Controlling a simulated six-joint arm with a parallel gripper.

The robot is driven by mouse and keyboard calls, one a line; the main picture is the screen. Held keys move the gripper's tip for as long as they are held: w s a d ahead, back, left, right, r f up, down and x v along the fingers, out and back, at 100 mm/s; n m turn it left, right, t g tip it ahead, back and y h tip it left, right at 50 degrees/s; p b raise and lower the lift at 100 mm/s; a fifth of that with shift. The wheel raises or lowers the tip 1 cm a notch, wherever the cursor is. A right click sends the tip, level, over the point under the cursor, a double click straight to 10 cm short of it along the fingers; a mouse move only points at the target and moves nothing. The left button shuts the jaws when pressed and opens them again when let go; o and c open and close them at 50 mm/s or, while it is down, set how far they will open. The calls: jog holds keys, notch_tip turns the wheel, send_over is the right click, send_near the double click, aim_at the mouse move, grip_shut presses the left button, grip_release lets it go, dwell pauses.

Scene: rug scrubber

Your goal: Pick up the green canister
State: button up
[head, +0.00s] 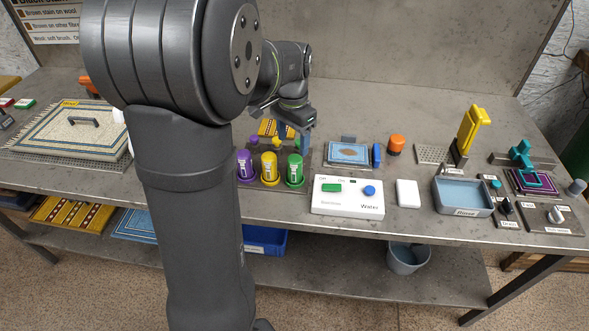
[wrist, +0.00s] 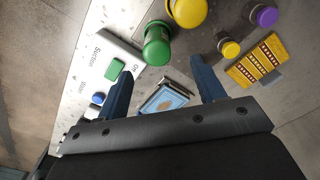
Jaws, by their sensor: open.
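The green canister (head: 294,169) stands upright at the right end of a row of canisters on the bench. It also shows in the wrist view (wrist: 157,48), seen from above, ahead of the fingertips and roughly midway between them. My gripper (head: 293,138) is open, its blue fingers pointing down above and just behind the green canister. In the wrist view the gripper (wrist: 160,70) has its fingers spread with nothing between them in its grasp. The gap in height to the canister is hard to judge.
A yellow canister (head: 269,168) and a purple canister (head: 245,165) stand left of the green one. The white control box (head: 348,197) is at its front right. A small blue rug (head: 348,153) lies to the right. My arm hides part of the bench.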

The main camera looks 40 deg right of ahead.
aim_at(295, 158)
notch_tip(295, 158, down, 5)
jog(key=shift+r, duration=0.2)
jog(key=shift+s+f, duration=0.15)
jog(key=shift+f, duration=1.2)
jog(key=shift+s+f, duration=0.1)
jog(key=shift+f, duration=1.2)
jog(key=c, duration=1.1)
jog(key=shift+r, duration=0.1)
notch_tip(295, 158, up, 4)
jog(key=shift+d+r, duration=0.1)
jog(key=s+r, duration=0.2)
jog(key=s, duration=0.1)
jog(key=s+d+r, duration=0.1)
jog(key=s+r, duration=0.1)
jog(key=s, duration=0.2)
jog(key=s+d+r, duration=0.1)
jog(key=s+r, duration=0.1)
jog(key=s, duration=0.2)
jog(key=shift+s+r, duration=0.25)
jog(key=shift+r, duration=0.1)
